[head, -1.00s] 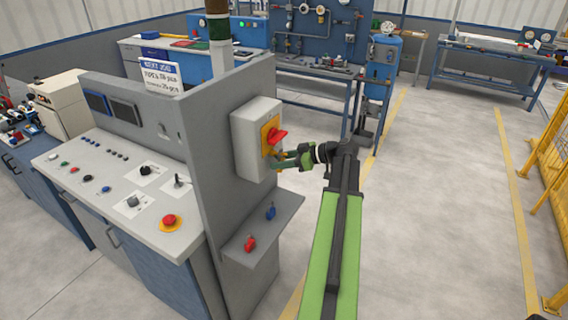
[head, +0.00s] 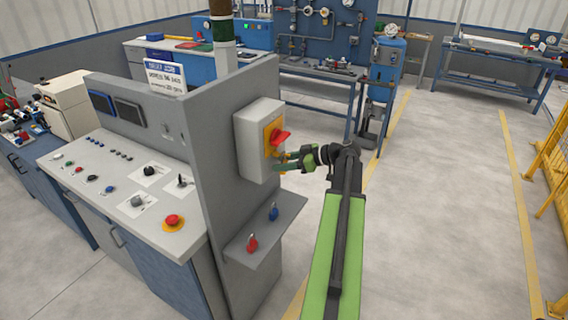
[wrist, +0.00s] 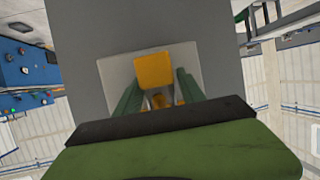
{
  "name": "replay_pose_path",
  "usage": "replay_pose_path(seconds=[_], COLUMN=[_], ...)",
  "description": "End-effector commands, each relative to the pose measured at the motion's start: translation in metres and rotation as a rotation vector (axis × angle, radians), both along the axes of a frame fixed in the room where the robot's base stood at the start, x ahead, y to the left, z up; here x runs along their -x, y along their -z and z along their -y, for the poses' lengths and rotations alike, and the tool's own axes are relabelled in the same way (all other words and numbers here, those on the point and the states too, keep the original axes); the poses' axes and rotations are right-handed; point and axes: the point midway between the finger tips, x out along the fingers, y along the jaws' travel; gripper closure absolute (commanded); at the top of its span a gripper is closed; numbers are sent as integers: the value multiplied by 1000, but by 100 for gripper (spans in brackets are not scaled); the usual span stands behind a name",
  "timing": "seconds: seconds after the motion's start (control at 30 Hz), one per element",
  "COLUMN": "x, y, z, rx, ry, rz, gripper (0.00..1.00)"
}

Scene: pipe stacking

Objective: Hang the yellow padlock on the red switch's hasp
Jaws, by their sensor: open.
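The red switch (head: 281,137) sits on a yellow plate on a pale grey box (head: 258,165) fixed to the grey panel. The yellow padlock (wrist: 155,70) shows in the wrist view as a square body in front of that box, at my fingertips. In the head view only a little yellow shows there beside the fingers. My gripper (head: 284,161) is open just below the switch, its green fingers (wrist: 157,90) apart on either side of the padlock. The hasp is mostly hidden, and I cannot tell whether the shackle is through it.
A small ledge (head: 265,232) below the box holds a red padlock (head: 252,244) and a blue padlock (head: 273,213). The control desk (head: 120,190) with buttons stands at the left. The floor right of my arm is clear up to the yellow fence (head: 553,165).

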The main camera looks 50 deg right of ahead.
Motion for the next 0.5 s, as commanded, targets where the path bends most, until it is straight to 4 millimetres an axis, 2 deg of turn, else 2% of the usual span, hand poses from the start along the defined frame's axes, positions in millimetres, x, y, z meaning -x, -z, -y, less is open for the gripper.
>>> replay_pose_path(seconds=[0.03, 0.27, 0.37, 0.5], x=[-5, -1, 13, 46], y=[-1, -4, -13, -29], z=[-1, 2, 9, 24], rx=[1, 1, 1, 1], ry=[0, 3, 6, 6], rz=[5, 7, 8, 7], gripper=[33, 33, 33, 33])
